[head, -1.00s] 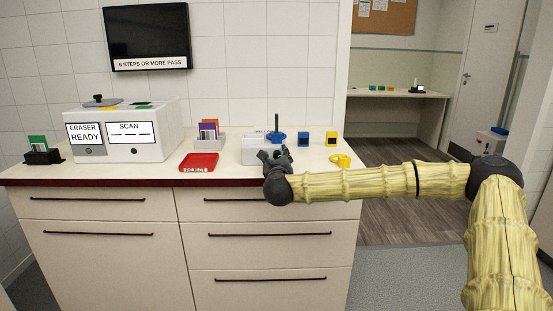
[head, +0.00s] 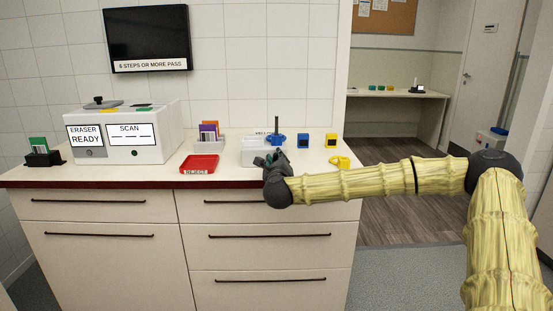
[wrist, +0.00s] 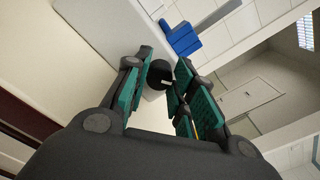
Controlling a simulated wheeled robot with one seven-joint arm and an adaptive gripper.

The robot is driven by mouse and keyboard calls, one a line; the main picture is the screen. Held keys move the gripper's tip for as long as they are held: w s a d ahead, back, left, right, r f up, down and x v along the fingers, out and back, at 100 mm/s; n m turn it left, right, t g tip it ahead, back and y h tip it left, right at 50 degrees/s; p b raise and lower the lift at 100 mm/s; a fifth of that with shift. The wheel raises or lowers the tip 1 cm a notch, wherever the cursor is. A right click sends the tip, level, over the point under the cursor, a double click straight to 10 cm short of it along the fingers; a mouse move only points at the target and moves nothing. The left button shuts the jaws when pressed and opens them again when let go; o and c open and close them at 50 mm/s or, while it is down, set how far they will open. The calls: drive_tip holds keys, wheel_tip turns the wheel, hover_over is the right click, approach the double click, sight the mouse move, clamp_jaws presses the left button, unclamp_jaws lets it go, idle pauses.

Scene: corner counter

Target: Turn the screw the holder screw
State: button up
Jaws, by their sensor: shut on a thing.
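The holder is a pale box (head: 255,151) near the counter's front edge, with a blue part and an upright dark rod (head: 276,128) at its right side. My gripper (head: 273,158) is in front of the holder, its fingers overlapping the box's lower front. In the wrist view, the teal-padded fingers of my gripper (wrist: 160,80) are around a round black screw knob (wrist: 159,74) with a pale mark on its face. The gripper is shut on this knob. The blue part (wrist: 180,38) shows above the fingers. In the head view the knob is hidden behind the gripper.
A red reject tray (head: 199,164) and a card rack (head: 209,143) stand left of the holder. The eraser machine (head: 125,135) is farther left.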

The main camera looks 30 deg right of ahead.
drive_tip(key=n+p, duration=0.1)
drive_tip(key=n, duration=0.2)
drive_tip(key=n+p, duration=0.2)
drive_tip(key=n, duration=0.1)
drive_tip(key=shift+r+n, duration=0.2)
drive_tip(key=shift+n, duration=0.1)
drive_tip(key=n+p, duration=0.2)
drive_tip(key=shift+f+n, duration=0.1)
drive_tip(key=shift+n, duration=0.3)
drive_tip(key=shift+f+n+p, duration=0.15)
drive_tip(key=shift+n+p, duration=0.2)
drive_tip(key=shift+n, duration=0.25)
drive_tip(key=o, duration=1)
drive_tip(key=shift+w+a+f, duration=0.1)
drive_tip(key=shift+v, duration=4)
